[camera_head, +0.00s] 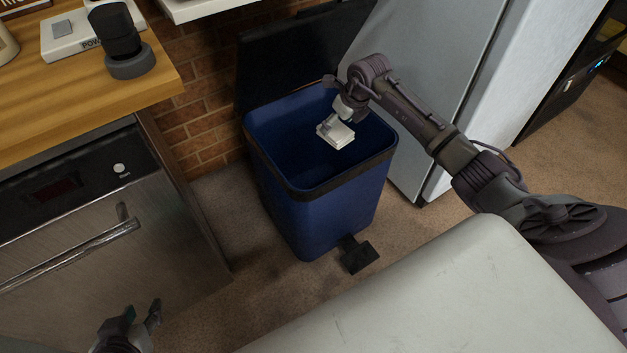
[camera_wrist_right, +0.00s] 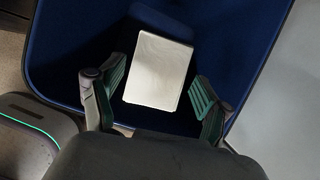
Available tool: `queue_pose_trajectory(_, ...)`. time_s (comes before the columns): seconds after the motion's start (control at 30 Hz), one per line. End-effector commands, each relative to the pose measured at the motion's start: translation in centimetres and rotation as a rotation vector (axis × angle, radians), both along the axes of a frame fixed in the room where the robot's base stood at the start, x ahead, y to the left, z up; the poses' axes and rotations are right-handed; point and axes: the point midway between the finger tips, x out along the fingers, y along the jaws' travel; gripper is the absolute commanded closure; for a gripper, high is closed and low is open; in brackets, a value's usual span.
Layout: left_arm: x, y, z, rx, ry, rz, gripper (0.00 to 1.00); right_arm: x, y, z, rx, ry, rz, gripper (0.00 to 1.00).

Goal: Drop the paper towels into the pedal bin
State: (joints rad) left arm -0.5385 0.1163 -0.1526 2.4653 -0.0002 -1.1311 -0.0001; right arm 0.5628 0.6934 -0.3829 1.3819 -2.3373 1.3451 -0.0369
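The paper towels (camera_head: 336,133) are a small white square stack inside the mouth of the blue pedal bin (camera_head: 318,217), just below my right gripper (camera_head: 342,112). In the right wrist view the towels (camera_wrist_right: 158,70) show beyond and between the two spread fingers (camera_wrist_right: 160,88), with a narrow gap on each side. The right gripper looks open; whether the stack is in mid-air or resting on something is unclear. The bin's black lid (camera_head: 290,60) stands open at the back. My left gripper (camera_head: 140,313) is open and empty at the bottom left, away from the bin.
The bin's black pedal (camera_head: 357,254) is at its front foot. A steel dishwasher (camera_head: 90,240) under a wooden counter (camera_head: 70,100) stands on the left, and a grey-white cabinet (camera_head: 425,60) on the right. The brick wall (camera_head: 205,95) is behind. Carpet floor shows around the bin.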

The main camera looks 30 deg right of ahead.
Motion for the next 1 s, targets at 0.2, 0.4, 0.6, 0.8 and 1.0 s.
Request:
queue_pose_trajectory(0.2, 0.0, 0.0, 0.0, 0.0, 0.001, 0.0, 0.6, 0.0, 0.0, 0.0, 0.0, 0.0, 0.0, 0.03)
queue_pose_trajectory(0.4, 0.0, 0.0, 0.0, 0.0, -0.001, 0.0, 0.6, 0.0, 0.0, 0.1, 0.0, 0.0, 0.0, 0.03)
queue_pose_trajectory(0.6, 0.0, 0.0, 0.0, 0.0, -0.001, 0.0, 0.6, -0.7, -0.3, 2.1, -0.003, -0.004, 0.001, 0.03)
queue_pose_trajectory(0.8, 0.0, 0.0, 0.0, 0.0, 0.0, 0.0, 0.6, -2.4, -0.6, 6.0, -0.005, -0.003, 0.002, 0.03)
queue_pose_trajectory(1.0, 0.0, 0.0, 0.0, 0.0, 0.0, 0.0, 0.6, -3.8, -0.8, 9.4, -0.002, -0.001, 0.0, 0.03)
